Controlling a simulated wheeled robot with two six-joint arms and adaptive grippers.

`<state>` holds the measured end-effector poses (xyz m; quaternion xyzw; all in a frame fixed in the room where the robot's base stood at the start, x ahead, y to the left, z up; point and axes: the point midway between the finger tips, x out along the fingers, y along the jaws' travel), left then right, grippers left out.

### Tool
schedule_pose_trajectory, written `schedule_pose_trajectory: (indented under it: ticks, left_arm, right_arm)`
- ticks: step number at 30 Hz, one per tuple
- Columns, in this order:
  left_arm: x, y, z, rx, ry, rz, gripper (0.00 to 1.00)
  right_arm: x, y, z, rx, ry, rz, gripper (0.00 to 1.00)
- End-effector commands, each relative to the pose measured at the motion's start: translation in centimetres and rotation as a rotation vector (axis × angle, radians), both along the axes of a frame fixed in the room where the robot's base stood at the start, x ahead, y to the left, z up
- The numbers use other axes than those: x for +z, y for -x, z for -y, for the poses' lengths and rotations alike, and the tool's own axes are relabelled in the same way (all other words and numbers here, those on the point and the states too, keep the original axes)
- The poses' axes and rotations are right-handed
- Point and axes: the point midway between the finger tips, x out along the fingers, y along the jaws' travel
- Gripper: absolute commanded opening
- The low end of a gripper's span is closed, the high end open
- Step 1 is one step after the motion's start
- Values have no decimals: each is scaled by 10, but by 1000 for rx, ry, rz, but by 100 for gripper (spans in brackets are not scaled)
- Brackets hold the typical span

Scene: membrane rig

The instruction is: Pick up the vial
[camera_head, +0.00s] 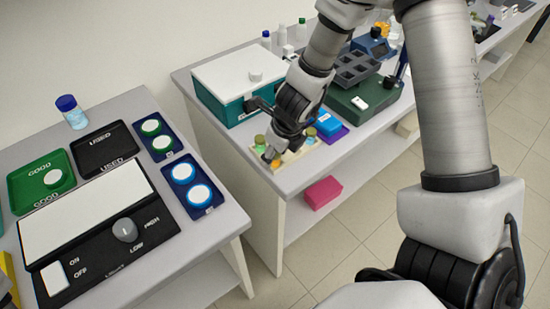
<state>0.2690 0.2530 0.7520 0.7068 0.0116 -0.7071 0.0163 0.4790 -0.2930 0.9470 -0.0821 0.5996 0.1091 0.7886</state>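Small vials stand in a pale rack (291,156) near the front edge of the middle table. One vial with an olive-green cap (260,141) is at the rack's left end. My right gripper (271,153) reaches down over the left part of the rack, close to the olive-capped vial. Its fingers are small and dark here, and whether they hold anything is unclear.
A teal box with a white lid (238,75) stands behind the rack. A green device (363,102) and a blue box (328,124) are to its right. A pink block (323,192) lies on the lower shelf. The left table holds a lightbox (85,215) and trays.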

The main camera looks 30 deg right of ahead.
Motion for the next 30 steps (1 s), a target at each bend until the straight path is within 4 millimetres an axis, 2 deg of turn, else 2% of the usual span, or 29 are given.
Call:
schedule_pose_trajectory:
  ticks: [1, 3, 16, 20, 26, 27, 30]
  left_arm:
    - [0, 0, 0, 0, 0, 0, 63]
    - [0, 0, 0, 0, 0, 0, 63]
    - [4, 0, 0, 0, 0, 0, 63]
    - [15, 0, 0, 0, 0, 0, 63]
    - [41, 0, 0, 0, 0, 0, 63]
    - [29, 0, 0, 0, 0, 1, 63]
    - [19, 0, 0, 0, 0, -1, 63]
  right_arm:
    - [0, 0, 0, 0, 0, 0, 28]
    - [0, 0, 0, 0, 0, 0, 4]
    - [4, 1, 0, 0, 0, -1, 4]
    - [16, 0, 0, 0, 0, 0, 4]
    - [44, 0, 0, 0, 0, 0, 4]
    - [35, 8, 3, -3, -4, -2, 4]
    - [35, 29, 9, -2, -7, -1, 4]
